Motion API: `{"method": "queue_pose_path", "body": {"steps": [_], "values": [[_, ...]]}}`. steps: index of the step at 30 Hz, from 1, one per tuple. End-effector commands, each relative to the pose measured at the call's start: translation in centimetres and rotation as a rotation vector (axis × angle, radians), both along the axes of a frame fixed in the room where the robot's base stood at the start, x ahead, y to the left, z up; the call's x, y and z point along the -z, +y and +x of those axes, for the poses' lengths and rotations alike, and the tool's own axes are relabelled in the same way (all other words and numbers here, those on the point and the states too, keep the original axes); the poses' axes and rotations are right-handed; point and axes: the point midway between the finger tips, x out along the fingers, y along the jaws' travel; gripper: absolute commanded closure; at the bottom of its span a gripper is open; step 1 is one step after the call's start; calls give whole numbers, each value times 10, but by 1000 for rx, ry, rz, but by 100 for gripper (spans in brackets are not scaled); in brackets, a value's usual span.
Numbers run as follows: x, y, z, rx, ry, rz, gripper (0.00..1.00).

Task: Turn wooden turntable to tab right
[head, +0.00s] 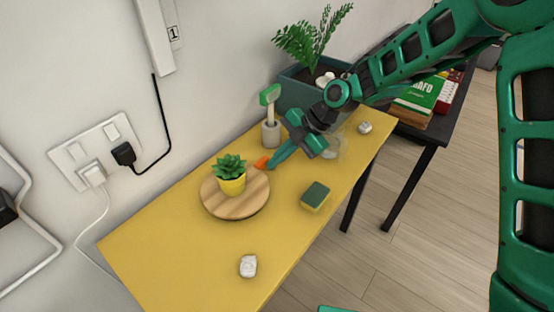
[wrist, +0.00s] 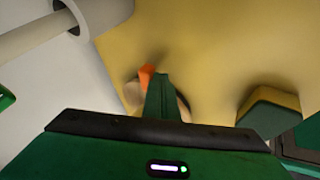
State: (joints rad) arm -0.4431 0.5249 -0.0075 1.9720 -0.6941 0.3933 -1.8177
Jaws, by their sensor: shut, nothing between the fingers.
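The round wooden turntable (head: 222,211) lies on the yellow table, with a succulent in a yellow pot (head: 232,184) standing on it. Its orange tab (head: 262,162) is at the rim on the far right side in the head view. My gripper (head: 272,166) is shut and empty, tilted down with its tip right beside the tab. I cannot tell whether they touch. In the wrist view the tab (wrist: 146,75) shows just left of my fingers (wrist: 161,92). The fingers and palm hide most of the turntable there.
A green brush in a grey holder (head: 271,136) stands behind my gripper, near the wall. A green and yellow sponge (head: 315,196) lies right of the turntable. White stones (head: 248,266) lie near the front and far end. A planter (head: 294,93) stands at the back.

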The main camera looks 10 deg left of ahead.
Motion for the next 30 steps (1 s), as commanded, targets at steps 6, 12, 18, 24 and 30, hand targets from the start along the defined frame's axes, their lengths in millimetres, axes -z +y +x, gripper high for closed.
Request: {"method": "queue_pose_path", "body": {"steps": [6, 12, 18, 24, 30], "values": [[0, -23, -12, -7, 3, -2, 100], [-29, -47, -9, -12, -1, 0, 100], [-59, -68, -4, -12, -1, -1, 100], [-76, -80, -2, -14, 1, -1, 100], [-80, -84, -1, -11, 2, -4, 100]]}}
